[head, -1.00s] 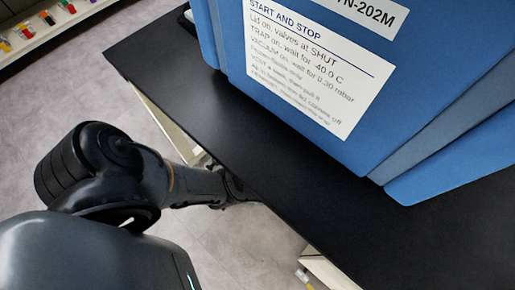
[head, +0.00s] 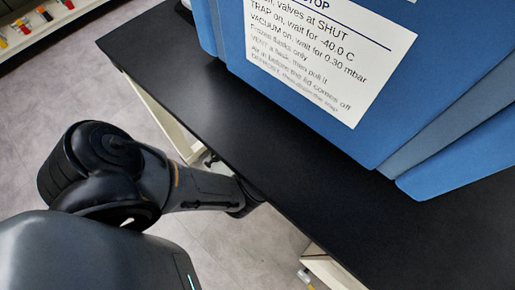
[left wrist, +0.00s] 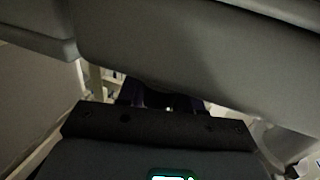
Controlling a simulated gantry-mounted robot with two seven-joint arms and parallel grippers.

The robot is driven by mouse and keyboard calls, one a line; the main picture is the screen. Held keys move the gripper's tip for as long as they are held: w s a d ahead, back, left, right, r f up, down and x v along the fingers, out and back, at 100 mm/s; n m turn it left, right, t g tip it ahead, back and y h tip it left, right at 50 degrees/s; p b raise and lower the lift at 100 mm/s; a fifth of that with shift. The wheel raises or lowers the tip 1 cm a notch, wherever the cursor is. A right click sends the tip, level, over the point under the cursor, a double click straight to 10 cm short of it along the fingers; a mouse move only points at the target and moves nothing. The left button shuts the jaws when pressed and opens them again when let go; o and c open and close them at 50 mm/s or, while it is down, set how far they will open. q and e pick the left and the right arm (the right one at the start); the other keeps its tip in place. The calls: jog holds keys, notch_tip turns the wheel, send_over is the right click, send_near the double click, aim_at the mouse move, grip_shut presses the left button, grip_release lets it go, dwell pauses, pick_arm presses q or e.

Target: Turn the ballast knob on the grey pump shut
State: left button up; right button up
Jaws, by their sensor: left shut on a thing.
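In the left wrist view a large grey body, which looks like the grey pump (left wrist: 215,55), fills the upper part of the picture, close above my left gripper (left wrist: 160,100). The fingers reach in under its lower edge and are shut on a small dark thing between them, which seems to be the ballast knob (left wrist: 155,97). It is dim there, and the knob's shape and setting cannot be read. In the head view my left arm goes under the bench edge, which hides the gripper and the pump. My right gripper is in neither view.
The black bench top (head: 190,90) lies over my left forearm, its front edge close to it. A blue freeze dryer (head: 440,90) with a white instruction label (head: 330,55) stands on it. Pale bench supports (head: 165,120) show below. A shelf with small coloured items (head: 35,25) is far left.

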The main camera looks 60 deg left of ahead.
pick_arm(q)
jog(key=n+g+b, duration=0.1)
jog(key=g+b, duration=0.1)
jog(key=shift+s+f+n+g+h, duration=0.1)
jog(key=shift+f+n+g+h, duration=0.05)
jog(key=shift+n+g+h, duration=0.2)
jog(key=shift+s+n+g+b, duration=0.1)
jog(key=shift+n+g+b, duration=0.25)
jog(key=shift+g, duration=0.1)
jog(key=o, duration=0.8)
jog(key=shift+o, duration=0.8)
jog(key=shift+a, duration=0.15)
jog(key=shift+d, duration=0.2)
